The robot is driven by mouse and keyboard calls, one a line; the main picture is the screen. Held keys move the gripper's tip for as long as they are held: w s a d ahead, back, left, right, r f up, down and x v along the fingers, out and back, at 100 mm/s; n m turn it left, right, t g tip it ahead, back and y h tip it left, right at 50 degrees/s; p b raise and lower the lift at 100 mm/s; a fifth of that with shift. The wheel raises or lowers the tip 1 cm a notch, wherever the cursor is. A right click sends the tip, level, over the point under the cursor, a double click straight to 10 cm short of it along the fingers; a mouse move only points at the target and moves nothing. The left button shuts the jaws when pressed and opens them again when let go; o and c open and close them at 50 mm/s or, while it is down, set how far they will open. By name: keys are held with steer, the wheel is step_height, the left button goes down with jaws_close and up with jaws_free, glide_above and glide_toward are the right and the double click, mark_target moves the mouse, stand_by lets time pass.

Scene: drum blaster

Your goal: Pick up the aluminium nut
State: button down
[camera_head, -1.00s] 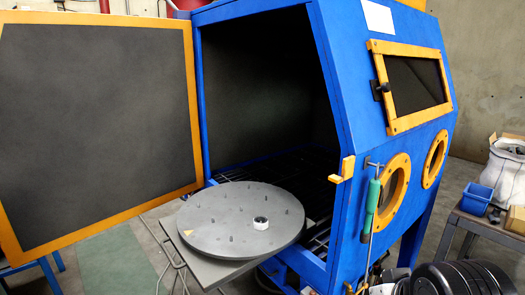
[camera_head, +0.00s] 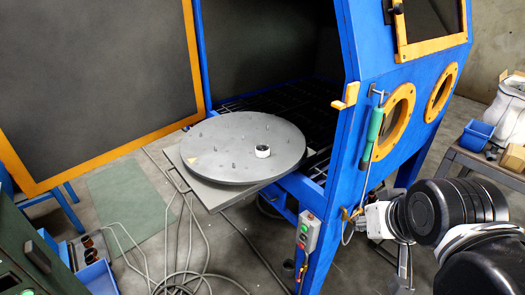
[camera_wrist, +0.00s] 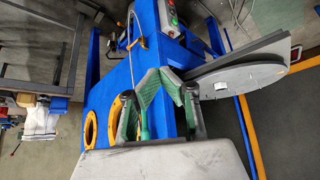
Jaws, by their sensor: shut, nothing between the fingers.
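The aluminium nut (camera_head: 262,151) is a small, light silver ring with a dark centre. It sits on the right part of a round grey turntable (camera_head: 215,160) in the head view. In the wrist view it is a small bright spot (camera_wrist: 220,86) on the turntable (camera_wrist: 250,80), which appears tilted on its side. My gripper (camera_wrist: 168,76) is shut and empty, its green-padded fingers in front of the blue cabinet. It is well apart from the nut. In the head view my arm is at the lower right, right of the cabinet.
The blue blasting cabinet (camera_head: 350,190) stands between my arm and the turntable, its corner post and a green-handled tool (camera_head: 375,130) in front. Its door (camera_head: 90,80) is open at left. Small pegs stand on the turntable. Hoses (camera_head: 185,255) lie on the floor. A bench with a blue bin (camera_head: 476,135) stands at right.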

steer(key=c, duration=2.4)
jaws_free()
steer(key=shift+c, duration=0.2)
steer(key=o, duration=1.4)
